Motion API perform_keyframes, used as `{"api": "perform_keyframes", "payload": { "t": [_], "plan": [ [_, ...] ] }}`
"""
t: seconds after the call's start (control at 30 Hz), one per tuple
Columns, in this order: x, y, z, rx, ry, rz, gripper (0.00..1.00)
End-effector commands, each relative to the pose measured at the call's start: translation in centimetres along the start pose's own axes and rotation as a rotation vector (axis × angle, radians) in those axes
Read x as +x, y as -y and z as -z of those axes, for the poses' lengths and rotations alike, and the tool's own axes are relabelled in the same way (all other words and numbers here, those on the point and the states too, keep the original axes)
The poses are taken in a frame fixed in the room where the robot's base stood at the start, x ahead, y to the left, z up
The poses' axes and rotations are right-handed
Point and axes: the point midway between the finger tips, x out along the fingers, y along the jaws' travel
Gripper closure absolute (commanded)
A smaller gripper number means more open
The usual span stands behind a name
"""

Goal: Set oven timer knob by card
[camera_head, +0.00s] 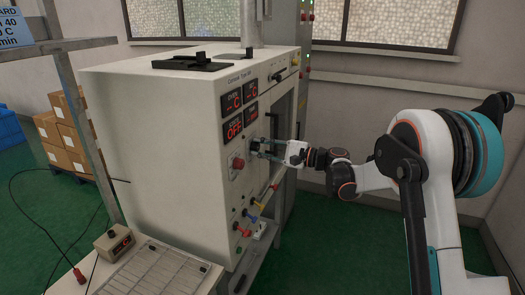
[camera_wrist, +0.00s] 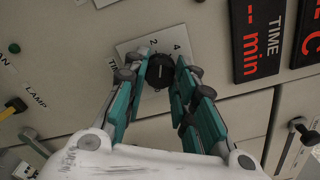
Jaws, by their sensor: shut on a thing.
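The black timer knob (camera_wrist: 159,72) is in the wrist view, on a white plate (camera_wrist: 128,50) with "2", "4" and part of "TIM" legible. My gripper (camera_wrist: 160,84) has its teal fingers on either side of the knob and is shut on it. A black display (camera_wrist: 262,40) beside it reads "TIME -- min". In the head view my gripper (camera_head: 262,149) is at the front of the white oven cabinet (camera_head: 180,150) and hides the knob.
A display reading "OFF" in red (camera_head: 233,131) and a red button (camera_head: 238,163) are on the panel. Coloured levers (camera_head: 250,217) stick out below my gripper. A table with a printed sheet (camera_head: 155,272) and a small box (camera_head: 114,243) is in front.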

Motion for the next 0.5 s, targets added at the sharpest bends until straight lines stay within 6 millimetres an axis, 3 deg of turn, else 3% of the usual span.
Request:
{"api": "perform_keyframes", "payload": {
  "t": [0.5],
  "plan": [
    [-0.05,-0.09,0.1,0.424,-0.002,-0.001,0.99]
  ]
}}
